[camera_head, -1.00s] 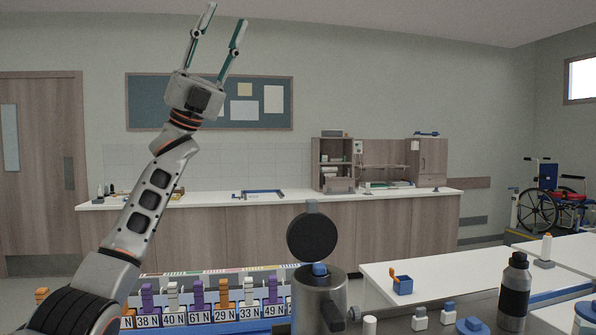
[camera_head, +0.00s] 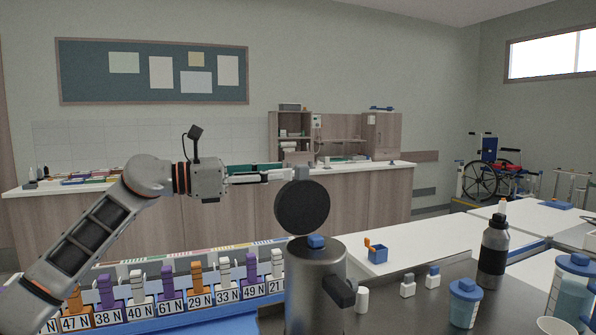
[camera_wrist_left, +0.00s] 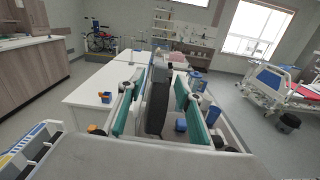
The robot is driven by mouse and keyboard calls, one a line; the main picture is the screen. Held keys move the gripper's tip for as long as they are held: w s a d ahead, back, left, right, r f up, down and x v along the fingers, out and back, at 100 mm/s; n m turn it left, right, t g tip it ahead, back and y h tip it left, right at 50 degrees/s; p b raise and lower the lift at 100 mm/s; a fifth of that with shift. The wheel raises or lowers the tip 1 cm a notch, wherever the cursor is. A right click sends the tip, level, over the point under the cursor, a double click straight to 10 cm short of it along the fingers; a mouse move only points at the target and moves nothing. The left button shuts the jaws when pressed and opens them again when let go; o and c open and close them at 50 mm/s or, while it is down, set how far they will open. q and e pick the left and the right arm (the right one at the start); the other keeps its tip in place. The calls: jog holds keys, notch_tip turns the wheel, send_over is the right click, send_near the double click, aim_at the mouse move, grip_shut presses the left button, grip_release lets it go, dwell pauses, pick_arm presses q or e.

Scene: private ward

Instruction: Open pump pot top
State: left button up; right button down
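The pump pot (camera_head: 315,285) is a dark grey metal cylinder with a handle or spout on its right and a blue button on top. Its round black top (camera_head: 302,207) stands upright above the body, with a small knob at its upper edge. My left gripper (camera_head: 291,174) points right, its fingertips at the top's upper left edge. In the left wrist view the black top (camera_wrist_left: 158,101) shows edge-on between the two spread teal-padded fingers. The gripper is open; I cannot tell whether a finger touches the top. The right gripper is not in view.
A rack of numbered blocks (camera_head: 165,308) lies left of the pot. A black bottle (camera_head: 493,252), small white blue-capped bottles (camera_head: 408,285) and a blue-lidded container (camera_head: 464,303) stand to the right. A white table with a blue box (camera_head: 377,254) is behind.

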aim_at(296, 170)
pick_arm(q)
jog(key=x, duration=0.6)
jog(key=shift+w+d, duration=0.1)
jog(key=shift+d, duration=0.2)
grip_shut()
